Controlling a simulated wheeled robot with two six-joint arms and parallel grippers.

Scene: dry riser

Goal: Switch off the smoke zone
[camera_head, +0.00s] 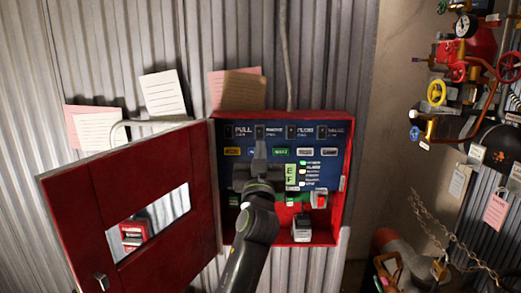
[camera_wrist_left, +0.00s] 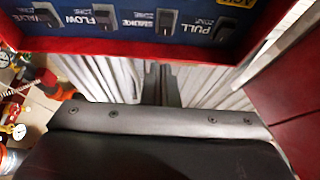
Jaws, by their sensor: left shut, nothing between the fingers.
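An open red cabinet (camera_head: 345,150) holds a blue panel with a top row of black switches. The smoke zone switch (camera_head: 259,131) is second from the left, between the pull zone switch (camera_head: 228,131) and the flow zone switch (camera_head: 291,132). In the left wrist view the row appears upside down, with the smoke switch (camera_wrist_left: 165,20) almost in line with my fingers. My left gripper (camera_head: 260,146) is shut and empty, its tips just below the smoke switch in the head view; contact cannot be told. The switch's position is too small to tell. My right gripper is out of view.
The red door (camera_head: 85,200) stands open to the left. Paper notes (camera_head: 163,93) hang on the corrugated wall. Pipes and valves (camera_head: 437,92) stand at the right.

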